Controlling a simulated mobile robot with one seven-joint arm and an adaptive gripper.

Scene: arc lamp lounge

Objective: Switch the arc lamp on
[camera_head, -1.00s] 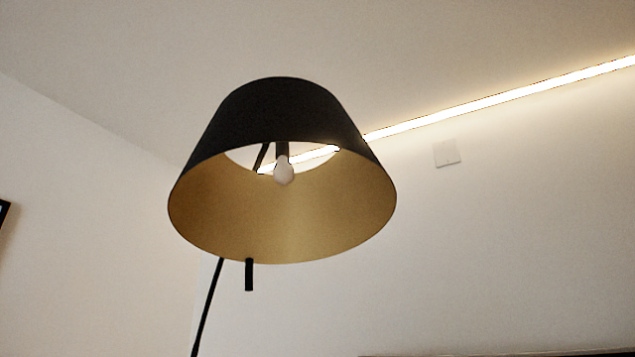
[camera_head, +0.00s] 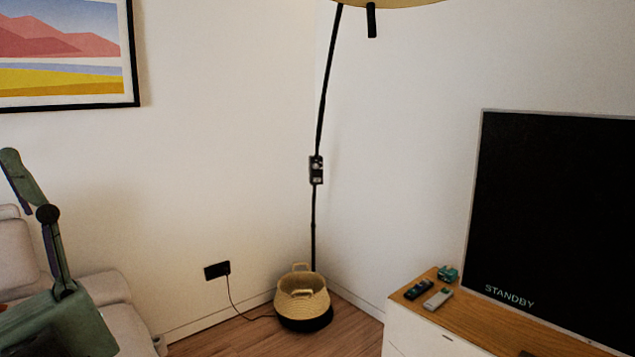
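The arc lamp's thin black pole (camera_head: 322,100) stands in the room's corner and curves up to the right. Only the lower rim of its shade (camera_head: 410,3) shows at the top edge, with a short black rod (camera_head: 371,20) hanging there. A small black control box with a pale round part (camera_head: 316,169) is fixed on the pole at mid height. The bulb is out of view now; in the earlier frame it looks unlit. The lamp's foot is hidden behind a woven basket (camera_head: 302,303). My gripper is not in view.
A black wall socket (camera_head: 217,270) has a cord running down toward the basket. A wooden-topped cabinet (camera_head: 460,312) with remotes and a TV (camera_head: 560,220) reading STANDBY stands at right. A beige sofa (camera_head: 112,288) is at left. Some wooden floor (camera_head: 255,338) is clear between them.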

